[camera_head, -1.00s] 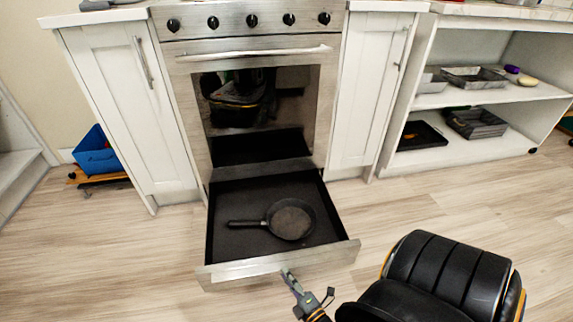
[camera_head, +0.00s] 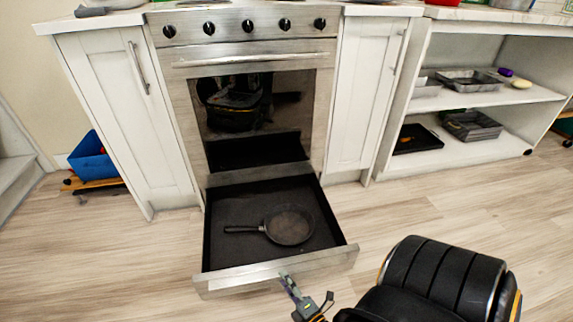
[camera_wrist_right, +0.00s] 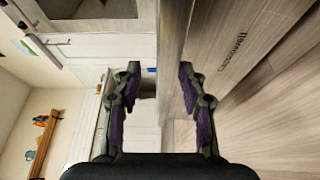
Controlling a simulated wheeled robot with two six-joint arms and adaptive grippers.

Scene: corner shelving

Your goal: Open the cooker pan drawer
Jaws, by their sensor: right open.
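The steel cooker (camera_head: 180,100) stands between white cabinets, with its oven door shut. The pan drawer (camera_head: 215,284) at its bottom is pulled well out, and a dark frying pan (camera_head: 289,225) lies inside it, handle to the left. My right gripper (camera_head: 286,279) is at the drawer's front panel, a little right of the panel's middle. In the right wrist view its fingers (camera_wrist_right: 160,70) are spread apart, with the panel (camera_wrist_right: 172,75) edge-on between them. I cannot tell whether a finger touches the panel. My left gripper is not in view.
White cabinets (camera_head: 122,110) flank the cooker. Open shelves (camera_head: 490,97) with trays stand at the right. A blue box (camera_head: 88,158) is at the far left. The wooden floor (camera_head: 100,250) left of the drawer is clear.

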